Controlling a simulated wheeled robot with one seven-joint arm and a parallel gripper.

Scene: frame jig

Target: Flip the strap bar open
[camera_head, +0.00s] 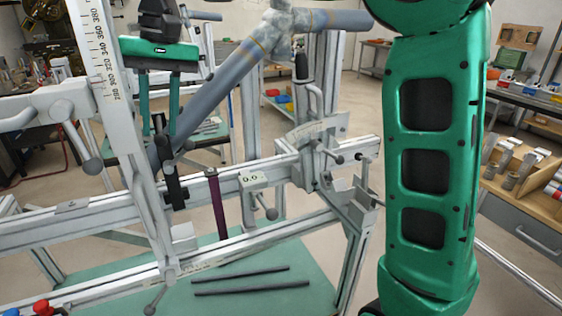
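A frame jig of pale rails and posts fills the left and middle of the head view. A dark purple flat bar (216,204) stands nearly upright against the front of the jig's horizontal rail (110,207); it looks like the strap bar. A black upright clamp-like part (173,186) stands left of it, at the lower end of a grey slanted tube (230,72). My gripper (158,134) points down above and left of the purple bar, apart from it in the picture. Its two green fingers are spread, with nothing visible held between them. Its black tips overlap the tube end and black part, so contact is unclear.
A slanted white ruler post (110,100) stands close left of my gripper. Two dark rods (250,289) lie on the green surface below.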

